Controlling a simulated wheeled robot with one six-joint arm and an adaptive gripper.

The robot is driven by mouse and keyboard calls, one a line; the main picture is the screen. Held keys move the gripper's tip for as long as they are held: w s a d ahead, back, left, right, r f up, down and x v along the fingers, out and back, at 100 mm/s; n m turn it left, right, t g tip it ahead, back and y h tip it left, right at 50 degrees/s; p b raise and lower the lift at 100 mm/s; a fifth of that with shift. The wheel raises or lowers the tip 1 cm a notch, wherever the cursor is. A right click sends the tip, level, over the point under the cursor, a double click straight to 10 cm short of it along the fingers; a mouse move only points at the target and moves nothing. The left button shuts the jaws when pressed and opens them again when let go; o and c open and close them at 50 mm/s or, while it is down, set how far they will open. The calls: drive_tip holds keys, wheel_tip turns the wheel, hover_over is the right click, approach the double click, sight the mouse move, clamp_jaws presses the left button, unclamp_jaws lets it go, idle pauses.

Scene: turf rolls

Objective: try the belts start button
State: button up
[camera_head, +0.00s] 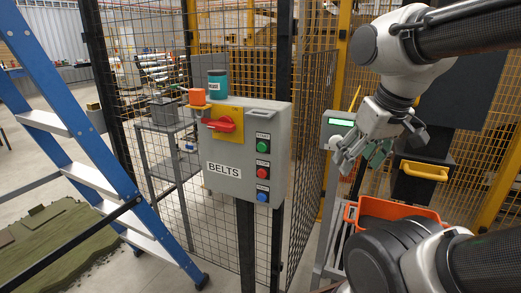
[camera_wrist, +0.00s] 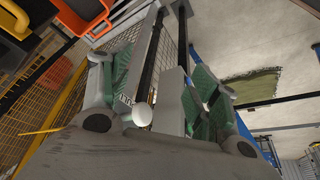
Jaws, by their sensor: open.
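The grey control box (camera_head: 244,165) labelled BELTS hangs on a dark post in front of the mesh fence. Down its right side are a green button (camera_head: 263,146), a red button (camera_head: 262,173) and a blue button (camera_head: 262,196); their small labels are too fine to read. A red rotary switch (camera_head: 220,125) sits on a yellow plate at its upper left. My gripper (camera_head: 356,160) is open and empty, right of the box and clear of the buttons. The wrist view shows its green-padded fingers (camera_wrist: 168,80) spread apart; the green button cannot be made out there.
A teal can (camera_head: 217,84) and an orange block (camera_head: 197,97) are at the box's top left. A blue ladder (camera_head: 75,130) stands left. A grey unit with a green display (camera_head: 341,122) is behind my gripper. An orange crate (camera_head: 350,214) sits below it.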

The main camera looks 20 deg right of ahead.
clamp_jaws()
idle(1.4)
